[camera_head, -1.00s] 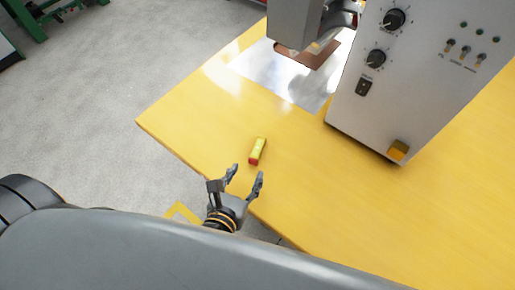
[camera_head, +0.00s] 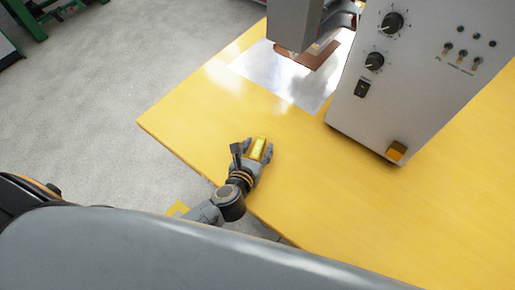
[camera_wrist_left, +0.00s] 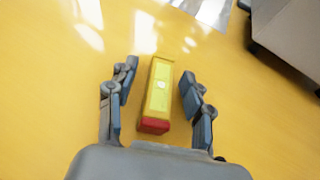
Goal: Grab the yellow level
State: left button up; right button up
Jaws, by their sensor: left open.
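The yellow level (camera_head: 258,149) lies on the yellow table near its front left edge. It is a small yellow block with a red end, and in the left wrist view (camera_wrist_left: 159,92) its red end points toward my palm. My left gripper (camera_head: 256,147) is open around the level, with one finger on each side. In the left wrist view, gaps show between the level and both fingers (camera_wrist_left: 158,88), the left gap narrower near the fingertip. My right gripper is not in view.
A grey machine with knobs and switches (camera_head: 420,75) stands on the yellow table (camera_head: 330,200) to the right. A shiny metal plate (camera_head: 275,75) lies under its head at the back. The table around the level is clear.

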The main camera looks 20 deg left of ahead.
pick_arm(q)
jog(key=shift+c, duration=0.2)
grip_shut()
